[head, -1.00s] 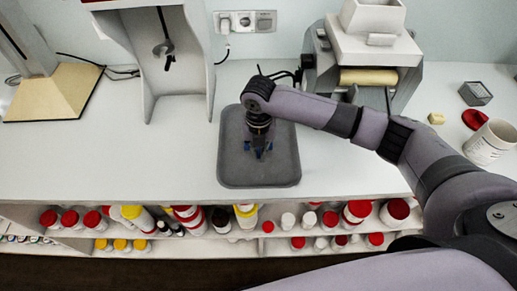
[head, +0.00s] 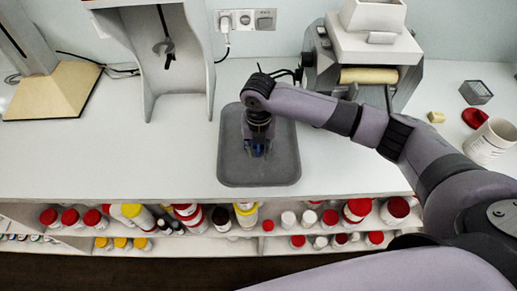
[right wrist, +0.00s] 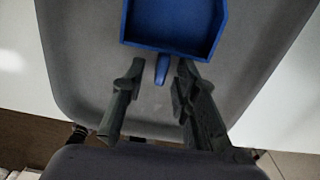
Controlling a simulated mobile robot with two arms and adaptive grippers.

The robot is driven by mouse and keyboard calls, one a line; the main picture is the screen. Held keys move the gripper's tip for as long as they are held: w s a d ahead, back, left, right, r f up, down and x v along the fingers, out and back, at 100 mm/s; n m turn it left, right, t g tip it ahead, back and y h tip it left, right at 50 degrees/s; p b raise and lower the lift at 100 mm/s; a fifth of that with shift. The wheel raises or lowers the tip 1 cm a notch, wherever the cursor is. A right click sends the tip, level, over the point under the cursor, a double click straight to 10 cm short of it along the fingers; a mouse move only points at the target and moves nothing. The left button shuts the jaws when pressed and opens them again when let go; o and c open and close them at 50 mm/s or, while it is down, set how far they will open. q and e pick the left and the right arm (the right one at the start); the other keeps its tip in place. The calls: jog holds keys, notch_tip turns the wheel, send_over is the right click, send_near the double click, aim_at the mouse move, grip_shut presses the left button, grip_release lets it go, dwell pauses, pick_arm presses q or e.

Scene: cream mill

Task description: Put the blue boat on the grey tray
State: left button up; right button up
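The blue boat (right wrist: 175,28) is a shallow open tray with a short narrow handle, seen at the top of the right wrist view. It is over the grey tray (right wrist: 75,55), inside its rim; I cannot tell for sure that it touches the surface. In the head view the grey tray (head: 230,165) lies on the counter, and the boat is mostly hidden below my right gripper (head: 257,151). In the right wrist view the fingers of this gripper (right wrist: 159,82) stand apart with the boat's handle between their tips and gaps on both sides. My left gripper is out of view.
A grey stand (head: 145,60) is left of the tray, and a machine with a roller (head: 368,76) is behind right. A white cup (head: 490,142), a red item (head: 474,118) and a small mesh box (head: 476,92) are at the right. Bottles fill the shelf below. Counter left of the tray is clear.

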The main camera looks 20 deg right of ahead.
notch_tip(320, 180, up, 12)
jog(key=b, duration=0.2)
jog(key=shift+f, duration=0.1)
dwell(0.5)
